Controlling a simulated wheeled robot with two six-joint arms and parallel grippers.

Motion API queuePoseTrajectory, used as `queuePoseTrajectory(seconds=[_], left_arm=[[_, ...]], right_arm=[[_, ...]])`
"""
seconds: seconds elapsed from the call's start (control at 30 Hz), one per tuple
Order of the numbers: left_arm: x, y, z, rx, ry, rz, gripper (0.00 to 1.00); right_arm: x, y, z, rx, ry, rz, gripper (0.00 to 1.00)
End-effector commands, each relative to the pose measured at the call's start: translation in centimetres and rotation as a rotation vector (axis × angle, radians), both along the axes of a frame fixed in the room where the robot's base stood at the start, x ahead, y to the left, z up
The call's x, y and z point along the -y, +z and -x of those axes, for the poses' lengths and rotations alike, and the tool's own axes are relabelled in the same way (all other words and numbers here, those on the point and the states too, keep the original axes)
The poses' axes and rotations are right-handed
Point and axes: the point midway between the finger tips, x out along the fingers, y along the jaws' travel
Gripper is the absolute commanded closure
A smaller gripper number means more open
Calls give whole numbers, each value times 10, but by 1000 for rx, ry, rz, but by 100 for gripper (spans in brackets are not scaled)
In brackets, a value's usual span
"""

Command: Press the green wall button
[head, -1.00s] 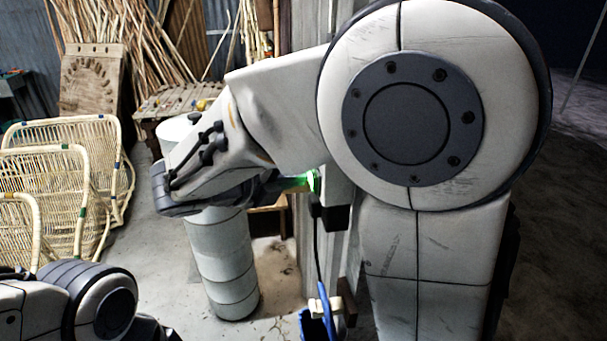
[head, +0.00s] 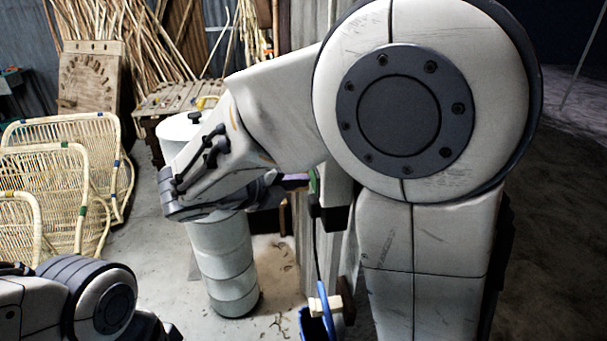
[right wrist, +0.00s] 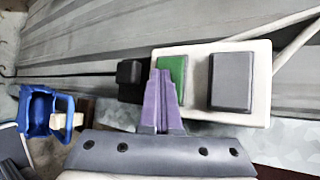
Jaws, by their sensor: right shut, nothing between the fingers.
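The green button (right wrist: 177,70) is a square on a pale switch plate (right wrist: 262,94) in the right wrist view, with a grey square button (right wrist: 231,82) to its right. My right gripper (right wrist: 160,76) is shut and empty. Its purple fingers overlap the green button's left part in that view; I cannot tell if they touch it. In the head view the right gripper (head: 293,182) is beside the wall, and only a thin green strip (head: 314,181) shows there. My left arm shows at the lower left; its gripper is out of view.
A black box (right wrist: 131,76) is on the wall beside the plate. A blue object (right wrist: 42,112) is lower down by the wall. A white cylinder (head: 226,262) stands behind my right forearm.

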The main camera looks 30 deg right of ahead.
Motion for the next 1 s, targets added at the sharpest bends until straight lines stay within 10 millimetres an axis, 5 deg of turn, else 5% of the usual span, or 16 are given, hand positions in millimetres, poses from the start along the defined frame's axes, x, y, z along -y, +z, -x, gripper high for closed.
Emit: queuePoseTrajectory(seconds=[0.53, 1.0], left_arm=[[0, 14, 0, 0, 0, 0, 100], [0, 51, 0, 0, 0, 0, 100]], right_arm=[[-10, 1, -3, -2, 2, 1, 100], [-54, 4, -15, -3, 2, 3, 100]])
